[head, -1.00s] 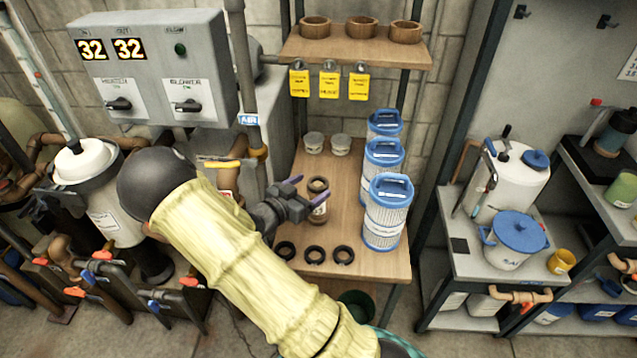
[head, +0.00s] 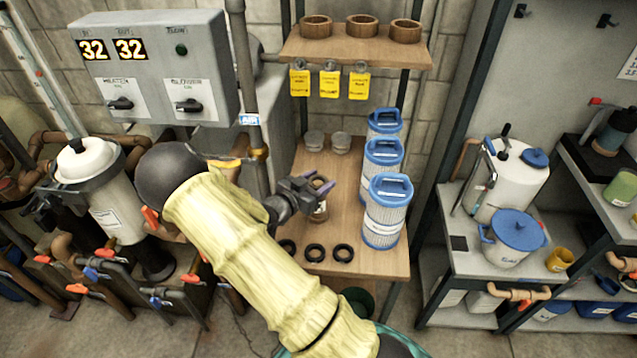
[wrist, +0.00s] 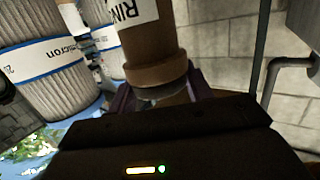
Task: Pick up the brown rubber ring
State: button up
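The brown rubber ring (head: 319,181) sits at the top of a brown jar (head: 318,212) on the wooden bench, partly hidden by my gripper in the head view. In the wrist view the ring (wrist: 157,74) shows as a band at the end of the jar (wrist: 148,38), whose label begins "RIN". My gripper (head: 318,187) reaches in from the left, at the height of the jar's top. Its purple fingers look apart, one on either side of the ring. In the wrist view they are dark and partly hidden behind the gripper body, and contact is unclear.
Black rings (head: 314,252) lie on the bench in front of the jar. Blue-topped filter cartridges (head: 386,212) stand close to its right. Two small grey-lidded tubs (head: 341,143) stand behind. A shelf (head: 345,50) with wooden rings hangs above, and a vertical pipe (head: 243,80) stands left.

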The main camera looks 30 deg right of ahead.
jog(key=shift+c, duration=1.1)
jog(key=shift+r, duration=0.15)
notch_tip(320, 180, up, 9)
jog(key=shift+s+r+b, duration=0.1)
jog(key=shift+b, duration=0.35)
jog(key=shift+r, duration=0.25)
jog(key=shift+w, duration=0.25)
